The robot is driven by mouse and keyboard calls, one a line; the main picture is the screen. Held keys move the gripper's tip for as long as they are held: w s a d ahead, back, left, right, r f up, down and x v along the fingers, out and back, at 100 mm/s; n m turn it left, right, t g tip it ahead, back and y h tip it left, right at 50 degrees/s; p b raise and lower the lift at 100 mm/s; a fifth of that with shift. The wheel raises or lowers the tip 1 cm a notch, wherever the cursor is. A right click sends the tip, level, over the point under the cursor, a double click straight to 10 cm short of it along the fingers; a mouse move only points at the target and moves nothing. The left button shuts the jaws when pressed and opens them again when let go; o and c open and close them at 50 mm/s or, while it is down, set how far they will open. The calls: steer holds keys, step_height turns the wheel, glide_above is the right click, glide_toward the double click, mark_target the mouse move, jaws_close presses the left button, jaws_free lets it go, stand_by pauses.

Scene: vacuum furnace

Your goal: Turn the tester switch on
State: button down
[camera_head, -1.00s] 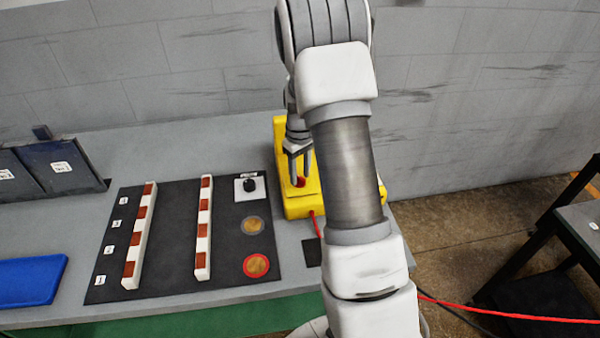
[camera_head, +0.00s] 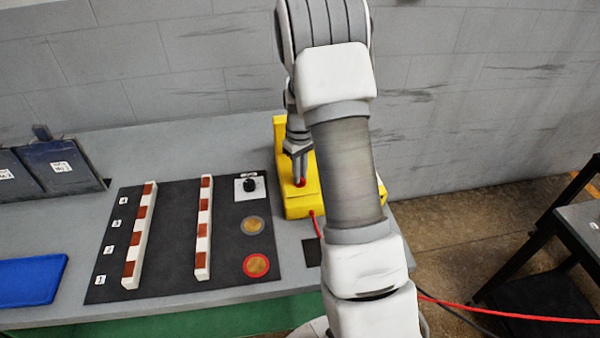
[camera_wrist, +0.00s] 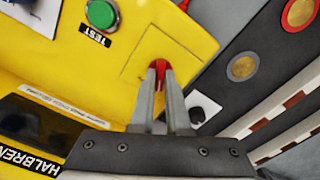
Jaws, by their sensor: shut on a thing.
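The yellow tester (camera_head: 297,205) stands on the bench, partly hidden behind my arm. In the wrist view its yellow face (camera_wrist: 125,55) shows a green button (camera_wrist: 101,14) beside a "TEST" label. A red switch (camera_wrist: 160,68) sits on the tester near the edge by the black mat. My gripper (camera_wrist: 160,75) has its two fingers closed on the red switch, which shows between the fingertips. In the head view my gripper (camera_head: 299,178) points down onto the tester's top, and the switch is barely visible there.
A black mat (camera_head: 160,280) left of the tester carries two white strips with brown blocks (camera_head: 140,235), a black knob (camera_head: 249,185) and two round discs (camera_head: 256,265). A blue tray (camera_head: 30,280) lies at far left. A red cable (camera_head: 317,225) leaves the tester.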

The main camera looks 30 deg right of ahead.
steer(key=shift+m, duration=0.3)
steer(key=m, duration=0.4)
steer(key=shift+m+b, duration=0.4)
steer(key=m, duration=0.6)
steer(key=shift+r, duration=0.1)
steer(key=shift+m, duration=0.3)
steer(key=c, duration=0.9)
jaws_free()
step_height(320, 180, up, 17)
steer(key=shift+r+p, duration=0.2)
steer(key=shift+p, duration=0.15)
